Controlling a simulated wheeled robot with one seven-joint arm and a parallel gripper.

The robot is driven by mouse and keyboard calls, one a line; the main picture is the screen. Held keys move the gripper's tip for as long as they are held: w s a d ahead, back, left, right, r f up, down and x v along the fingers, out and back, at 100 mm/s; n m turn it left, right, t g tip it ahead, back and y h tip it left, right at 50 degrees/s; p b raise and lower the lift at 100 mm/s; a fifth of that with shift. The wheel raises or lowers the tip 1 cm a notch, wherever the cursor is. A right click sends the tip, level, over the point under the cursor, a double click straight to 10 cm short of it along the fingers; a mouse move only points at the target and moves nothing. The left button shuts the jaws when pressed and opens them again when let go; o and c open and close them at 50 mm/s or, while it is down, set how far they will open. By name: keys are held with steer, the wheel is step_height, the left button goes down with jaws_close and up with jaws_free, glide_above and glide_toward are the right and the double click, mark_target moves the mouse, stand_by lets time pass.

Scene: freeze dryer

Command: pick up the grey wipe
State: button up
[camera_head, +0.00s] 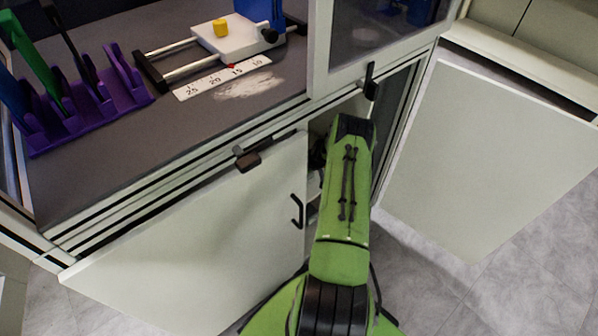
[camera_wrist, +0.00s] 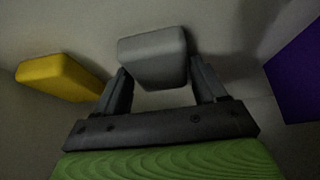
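The grey wipe (camera_wrist: 153,55) is a rounded block in the wrist view, lying on a pale surface. My gripper (camera_wrist: 160,75) is open, with one finger on each side of the wipe's near end. The left finger overlaps the wipe's left edge in the picture; the right finger lies close to its right side. I cannot tell whether either finger touches it. In the head view my green arm reaches into the opening of the cabinet under the bench, and the gripper and wipe are hidden there.
A yellow block (camera_wrist: 60,77) lies left of the wipe, and a purple thing (camera_wrist: 300,70) is at the right edge. In the head view a white door (camera_head: 205,235) is left of my arm and an open door (camera_head: 490,160) right. The dark bench top (camera_head: 130,160) is above.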

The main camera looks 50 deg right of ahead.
steer(key=c, duration=0.6)
steer(key=shift+r, duration=0.55)
steer(key=p+v, duration=0.2)
steer(key=shift+r, duration=0.5)
steer(key=s+a+p, duration=0.2)
steer(key=s+p, duration=0.1)
steer(key=s, duration=1.4)
steer(key=shift+p, duration=0.3)
